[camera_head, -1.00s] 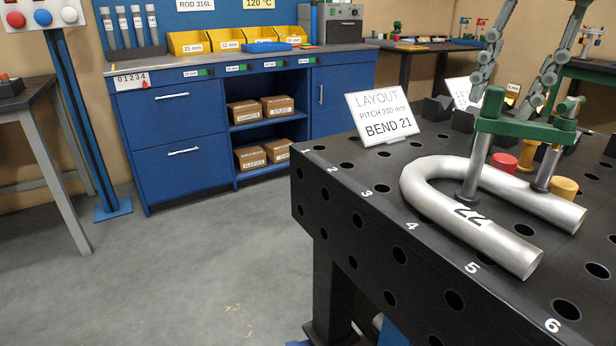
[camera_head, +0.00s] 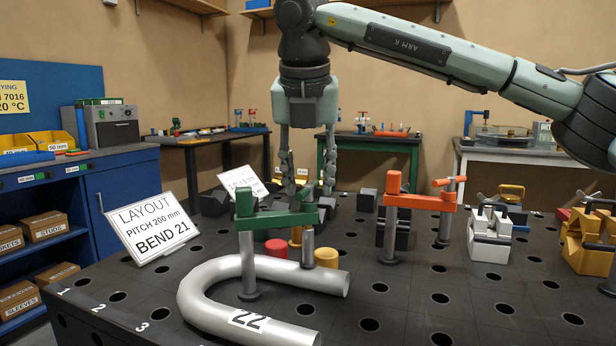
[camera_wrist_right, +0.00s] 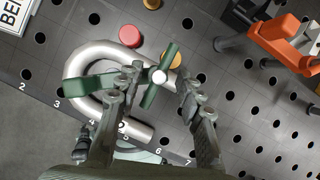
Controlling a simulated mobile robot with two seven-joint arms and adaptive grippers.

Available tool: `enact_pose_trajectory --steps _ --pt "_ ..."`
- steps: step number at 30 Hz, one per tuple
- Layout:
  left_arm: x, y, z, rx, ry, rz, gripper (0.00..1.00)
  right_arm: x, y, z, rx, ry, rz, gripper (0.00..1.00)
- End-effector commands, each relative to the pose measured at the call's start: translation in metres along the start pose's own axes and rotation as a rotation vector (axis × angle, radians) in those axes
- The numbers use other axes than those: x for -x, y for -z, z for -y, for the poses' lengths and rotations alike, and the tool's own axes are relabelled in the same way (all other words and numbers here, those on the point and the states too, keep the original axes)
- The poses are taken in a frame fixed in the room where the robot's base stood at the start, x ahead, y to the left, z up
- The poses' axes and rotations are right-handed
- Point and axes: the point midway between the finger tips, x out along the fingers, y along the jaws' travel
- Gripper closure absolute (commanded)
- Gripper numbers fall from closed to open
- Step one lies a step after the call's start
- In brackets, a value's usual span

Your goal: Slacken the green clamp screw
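The green clamp (camera_head: 275,220) stands on its steel post and reaches over the bent steel pipe marked 22 (camera_head: 205,290). Its screw (camera_head: 308,245) is at the arm's right end, topped by a green cross-bar handle that shows in the right wrist view (camera_wrist_right: 151,97) with a bright round screw head at its middle. My right gripper (camera_head: 309,190) points down over the screw end. In the wrist view its two fingers (camera_wrist_right: 157,82) are apart, one on each side of the handle, with no visible grip on it. My left gripper is not in view.
An orange clamp (camera_head: 420,201) stands to the right on the black holed table (camera_head: 400,300). A red plug (camera_head: 276,248) and a yellow plug (camera_head: 326,257) sit by the pipe. A layout sign (camera_head: 150,228) stands at left. White (camera_head: 490,235) and yellow (camera_head: 588,240) blocks are further right.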

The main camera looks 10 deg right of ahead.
Motion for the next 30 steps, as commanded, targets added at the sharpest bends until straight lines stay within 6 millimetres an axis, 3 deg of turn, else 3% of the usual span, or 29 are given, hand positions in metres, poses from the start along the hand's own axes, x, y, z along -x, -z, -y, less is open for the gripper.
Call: enact_pose_trajectory --steps 5,14,30 --pt "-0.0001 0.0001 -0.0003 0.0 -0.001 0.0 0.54 -0.0002 0.0 0.0 0.0 0.0 0.0 0.64" --pt "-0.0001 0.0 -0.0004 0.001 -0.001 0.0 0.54 0.0 0.0 -0.0001 -0.001 0.0 0.0 1.0" --pt "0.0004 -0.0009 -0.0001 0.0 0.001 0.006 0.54 -0.0016 -0.0003 0.0015 0.074 -0.032 -0.002 1.0"
